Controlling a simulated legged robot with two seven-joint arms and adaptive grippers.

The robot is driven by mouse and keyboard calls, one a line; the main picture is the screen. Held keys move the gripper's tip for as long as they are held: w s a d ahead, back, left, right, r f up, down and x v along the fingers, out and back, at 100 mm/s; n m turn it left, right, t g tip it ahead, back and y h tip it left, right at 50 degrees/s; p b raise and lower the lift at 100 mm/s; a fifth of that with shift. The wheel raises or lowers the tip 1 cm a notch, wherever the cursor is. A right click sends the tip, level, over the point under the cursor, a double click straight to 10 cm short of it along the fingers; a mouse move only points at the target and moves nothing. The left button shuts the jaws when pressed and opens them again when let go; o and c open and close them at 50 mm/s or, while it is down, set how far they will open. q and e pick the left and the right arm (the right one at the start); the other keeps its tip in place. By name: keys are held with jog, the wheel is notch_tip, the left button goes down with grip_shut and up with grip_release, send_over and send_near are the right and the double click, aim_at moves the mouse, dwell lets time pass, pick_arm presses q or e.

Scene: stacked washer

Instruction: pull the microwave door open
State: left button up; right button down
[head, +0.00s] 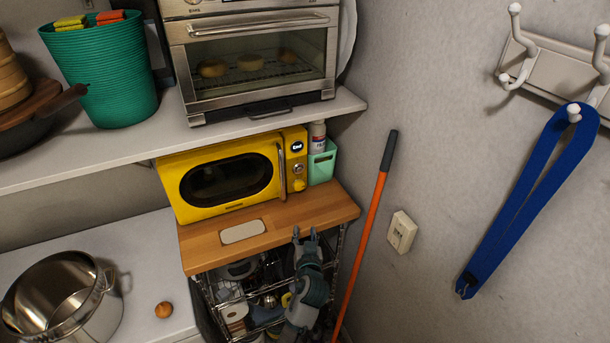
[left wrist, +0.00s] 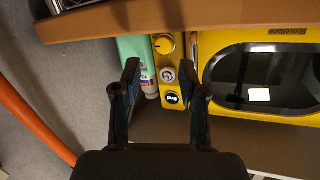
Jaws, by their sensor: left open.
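The yellow microwave (head: 268,148) stands on a wooden board in the head view, and its door (head: 226,181) with a dark oval window looks shut. A vertical metal handle (head: 282,172) runs along the door's right edge, beside the control panel (head: 296,170). My left gripper (head: 305,234) is in front of and below the microwave, near the board's front edge. In the left wrist view, which is upside down, the gripper (left wrist: 160,68) is open and empty. The control panel (left wrist: 172,88) shows between its fingers; the handle is partly hidden by one finger. My right gripper is not in view.
The wooden board (head: 330,205) tops a wire rack with clutter. A mint-green holder (head: 321,165) with a bottle stands right of the microwave. An orange pole (head: 368,230) leans on the wall. A shelf with a toaster oven (head: 255,55) hangs above.

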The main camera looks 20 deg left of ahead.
aim_at(282, 177)
pick_arm(q)
jog(key=s+a+r+n+y, duration=0.1)
jog(key=s+r+n+y, duration=0.25)
jog(key=r, duration=0.85)
jog(key=shift+h, duration=0.25)
jog(key=p+x, duration=0.1)
jog(key=x, duration=0.7)
jog(key=p+x, duration=0.1)
jog(key=x, duration=0.7)
jog(key=shift+a+f, duration=0.2)
jog(key=shift+a, duration=0.15)
jog(key=shift+w+a, duration=0.3)
jog(key=shift+w, duration=0.2)
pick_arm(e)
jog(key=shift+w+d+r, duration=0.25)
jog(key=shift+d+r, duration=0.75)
pick_arm(q)
jog(key=shift+a, duration=0.15)
jog(key=shift+f, duration=0.1)
grip_shut()
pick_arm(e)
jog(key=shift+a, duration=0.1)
